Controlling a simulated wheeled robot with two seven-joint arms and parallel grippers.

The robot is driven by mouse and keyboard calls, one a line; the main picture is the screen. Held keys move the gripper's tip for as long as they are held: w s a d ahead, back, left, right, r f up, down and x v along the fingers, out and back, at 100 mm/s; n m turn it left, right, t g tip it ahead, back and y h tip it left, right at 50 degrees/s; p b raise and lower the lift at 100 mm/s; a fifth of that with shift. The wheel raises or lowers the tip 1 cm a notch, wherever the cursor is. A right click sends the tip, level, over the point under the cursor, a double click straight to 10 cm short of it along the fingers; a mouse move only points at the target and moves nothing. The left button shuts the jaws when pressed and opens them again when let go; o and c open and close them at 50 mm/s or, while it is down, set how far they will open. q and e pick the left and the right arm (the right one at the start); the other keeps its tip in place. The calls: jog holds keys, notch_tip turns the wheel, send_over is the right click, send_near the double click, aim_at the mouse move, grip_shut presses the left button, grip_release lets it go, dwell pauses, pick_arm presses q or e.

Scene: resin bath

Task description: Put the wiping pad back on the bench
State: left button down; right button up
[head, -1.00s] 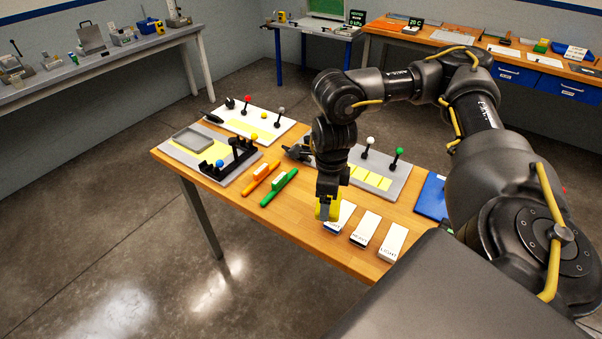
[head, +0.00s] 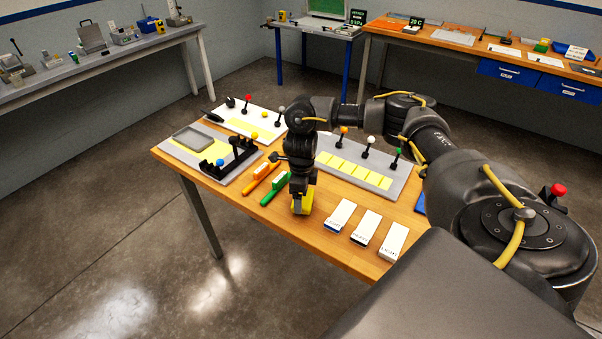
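The wiping pad (head: 301,206) is a small yellow block near the front edge of the wooden bench (head: 330,237). My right gripper (head: 301,197) comes down over it from above, pointing down, and is shut on it. The fingers hide part of the pad. It is at or just above the bench top; I cannot tell whether it touches. My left gripper is not in the head view.
Three white labelled blocks (head: 367,228) lie right of the pad. Green (head: 275,188) and orange (head: 261,179) tools lie to its left. A grey board with yellow squares (head: 352,170) is behind, and a tray (head: 198,140) sits at far left. Bare wood lies around the pad.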

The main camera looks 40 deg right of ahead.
jog(key=shift+d+f, duration=0.1)
jog(key=shift+f, duration=0.7)
jog(key=shift+f, duration=0.15)
jog(key=o, duration=0.8)
jog(key=shift+w+r, duration=0.1)
jog(key=shift+r, duration=0.5)
notch_tip(320, 180, up, 11)
jog(key=shift+r+p, duration=0.15)
jog(key=shift+p, duration=0.4)
